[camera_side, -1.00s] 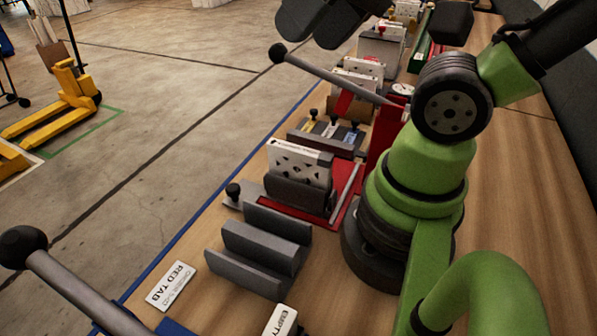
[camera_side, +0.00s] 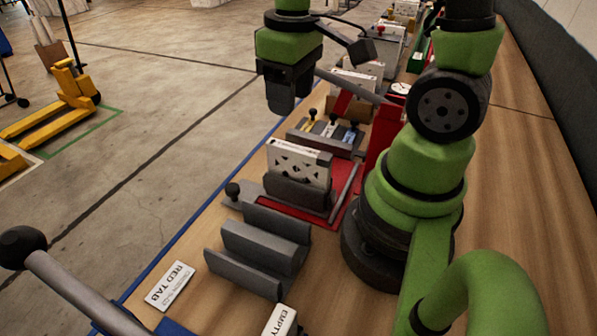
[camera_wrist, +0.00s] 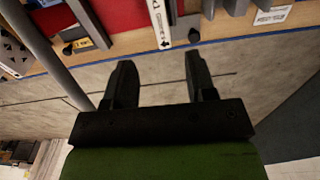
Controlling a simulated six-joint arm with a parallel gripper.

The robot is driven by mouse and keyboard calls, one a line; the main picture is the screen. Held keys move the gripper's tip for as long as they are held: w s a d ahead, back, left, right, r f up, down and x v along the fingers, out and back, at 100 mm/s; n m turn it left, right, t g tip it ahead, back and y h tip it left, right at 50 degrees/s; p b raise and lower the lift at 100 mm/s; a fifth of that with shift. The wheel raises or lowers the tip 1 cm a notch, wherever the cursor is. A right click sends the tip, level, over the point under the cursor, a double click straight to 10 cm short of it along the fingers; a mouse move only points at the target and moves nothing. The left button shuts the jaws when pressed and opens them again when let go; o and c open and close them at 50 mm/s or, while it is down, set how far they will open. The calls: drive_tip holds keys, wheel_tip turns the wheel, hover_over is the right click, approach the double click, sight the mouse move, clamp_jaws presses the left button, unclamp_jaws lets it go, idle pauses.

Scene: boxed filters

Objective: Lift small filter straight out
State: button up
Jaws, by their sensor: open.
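A white filter (camera_side: 300,165) with dark triangular openings stands upright in a dark grey holder (camera_side: 297,194) on a red base. Part of a similar white face with dark openings shows at the left edge of the wrist view (camera_wrist: 14,52). My gripper (camera_side: 282,107) points down, well above the bench and behind the filter in the side view. In the wrist view its two fingers (camera_wrist: 158,62) are apart with nothing between them. A white strip with print and an arrow (camera_wrist: 160,18) lies beyond the fingertips; I cannot tell which filter it belongs to.
Empty grey slotted blocks (camera_side: 258,248) stand in front of the filter. A tray with small coloured parts (camera_side: 327,137) and boxed filters (camera_side: 352,100) stand behind it. A black-knobbed grey lever (camera_side: 70,285) crosses the lower left. Label cards (camera_side: 170,286) lie in front.

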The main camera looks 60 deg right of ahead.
sight(291, 146)
drive_tip(key=shift+d+f, duration=0.2)
drive_tip(key=shift+f, duration=0.65)
drive_tip(key=shift+a+f, duration=0.15)
drive_tip(key=shift+f, duration=2.15)
drive_tip(key=shift+a+f, duration=0.1)
drive_tip(key=shift+f, duration=2.2)
drive_tip(key=shift+c, duration=0.5)
clamp_jaws()
